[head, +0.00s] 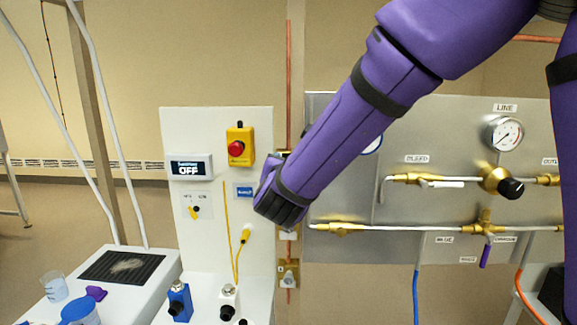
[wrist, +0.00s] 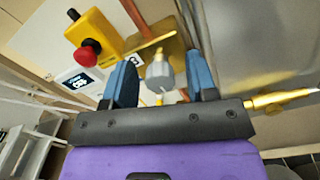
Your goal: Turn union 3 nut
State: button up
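In the wrist view a grey faceted union nut (wrist: 160,72) sits in front of a brass-coloured plate (wrist: 148,54). There appears to be a gap on both sides, and I cannot tell how deep the nut lies between the fingers. In the head view my purple arm covers the fingers and this nut. Another fitting on a brass plate (head: 289,274) shows lower on the copper pipe (head: 289,70).
A red emergency button on a yellow box (head: 239,147) is left of my arm; it also shows in the wrist view (wrist: 87,52). A grey panel (head: 400,115) with a gauge (head: 503,133) and brass valves stands right. A balance-like device (head: 122,266) is lower left.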

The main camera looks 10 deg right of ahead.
jog(key=s+a, duration=0.2)
jog(key=s, duration=0.8)
jog(key=shift+s, duration=0.35)
jog(key=shift+d, duration=0.1)
